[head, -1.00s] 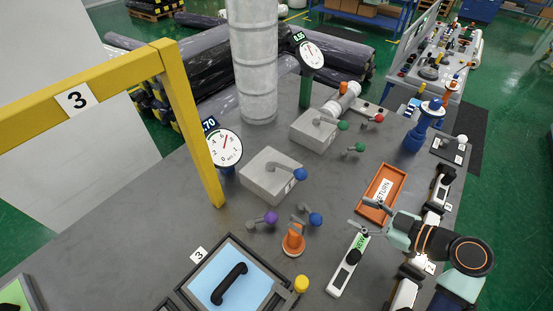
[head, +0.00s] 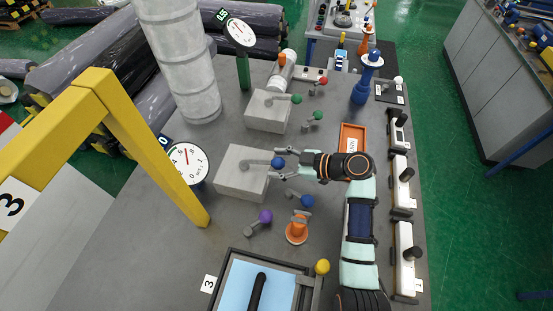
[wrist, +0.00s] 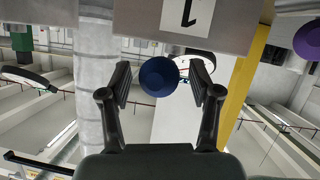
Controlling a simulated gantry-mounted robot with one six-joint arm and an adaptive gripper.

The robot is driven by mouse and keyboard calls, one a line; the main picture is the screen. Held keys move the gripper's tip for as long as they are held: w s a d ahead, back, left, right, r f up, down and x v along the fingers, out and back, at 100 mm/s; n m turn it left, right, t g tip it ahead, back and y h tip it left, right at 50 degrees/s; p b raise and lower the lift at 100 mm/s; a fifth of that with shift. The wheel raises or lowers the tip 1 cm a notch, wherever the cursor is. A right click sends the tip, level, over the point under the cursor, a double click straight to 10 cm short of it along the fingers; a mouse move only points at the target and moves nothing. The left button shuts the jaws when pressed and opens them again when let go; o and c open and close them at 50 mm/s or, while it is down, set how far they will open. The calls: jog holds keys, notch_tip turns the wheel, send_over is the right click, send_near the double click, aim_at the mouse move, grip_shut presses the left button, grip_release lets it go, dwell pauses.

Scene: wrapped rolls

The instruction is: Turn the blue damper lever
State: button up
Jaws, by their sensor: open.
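A lever with a blue ball knob (head: 278,162) sticks out from the grey box (head: 240,172). The knob also shows in the wrist view (wrist: 158,77), between the fingertips. My gripper (head: 286,163) is open at the knob, one finger on either side. In the wrist view my gripper (wrist: 160,75) shows a gap between the knob and each finger, with no grip on it. A second blue-knobbed lever (head: 307,201) stands on the table just below my gripper in the head view. A round gauge (head: 187,164) stands left of the grey box.
A purple-knobbed lever (head: 265,216) and an orange cone-like piece (head: 297,230) stand nearby. A second grey box (head: 268,112) with a green-knobbed lever lies farther back. A yellow frame (head: 150,150) rises at left. An orange tray (head: 352,130) lies behind my arm.

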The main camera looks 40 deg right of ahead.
jog(key=shift+w+a+f, duration=0.15)
jog(key=shift+w, duration=0.15)
jog(key=shift+c, duration=0.2)
grip_shut()
